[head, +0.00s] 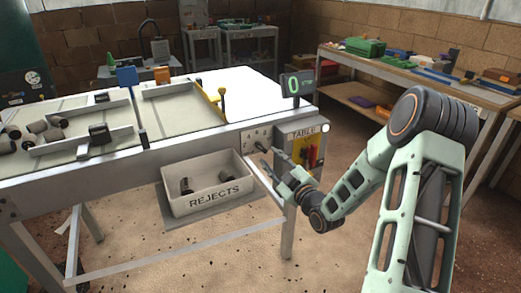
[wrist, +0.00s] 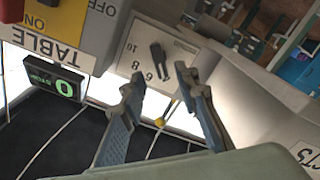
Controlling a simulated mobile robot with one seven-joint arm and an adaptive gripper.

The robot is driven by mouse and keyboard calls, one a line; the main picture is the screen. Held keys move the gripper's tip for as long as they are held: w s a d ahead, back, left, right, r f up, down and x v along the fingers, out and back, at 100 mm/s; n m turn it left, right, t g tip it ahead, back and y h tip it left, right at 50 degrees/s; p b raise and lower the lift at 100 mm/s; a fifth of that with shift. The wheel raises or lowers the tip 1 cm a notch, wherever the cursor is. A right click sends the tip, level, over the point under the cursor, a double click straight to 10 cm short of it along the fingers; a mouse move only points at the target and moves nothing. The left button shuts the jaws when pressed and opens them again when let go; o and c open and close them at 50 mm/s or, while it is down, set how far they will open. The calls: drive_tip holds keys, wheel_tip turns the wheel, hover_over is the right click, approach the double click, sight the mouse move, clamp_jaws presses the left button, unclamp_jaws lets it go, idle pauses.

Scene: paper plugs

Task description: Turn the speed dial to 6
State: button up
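The speed dial is a dark knob (wrist: 158,60) on a pale panel (wrist: 138,32) in the wrist view. The numbers 10, 8 and 6 show on the panel; other marks are too small or hidden, and I cannot tell the knob's setting. My gripper (wrist: 157,80) is open, its two fingers spread on either side below the knob and apart from it. In the head view my gripper (head: 268,163) is at the table's front edge, just below the panel (head: 256,137). A display (head: 296,85) reads a green 0; in the wrist view the display (wrist: 52,80) also reads STOP.
A grey bin marked REJECTS (head: 207,203) holds dark plugs below the table, left of my gripper. The TABLE switch box (head: 304,131) is right of the panel. More plugs (head: 40,132) lie at left.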

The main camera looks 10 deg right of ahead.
sight(262, 149)
drive_tip(key=x, duration=0.7)
drive_tip(key=shift+w+f, duration=0.1)
drive_tip(key=shift+w, duration=0.1)
drive_tip(key=shift+c, duration=0.4)
clamp_jaws()
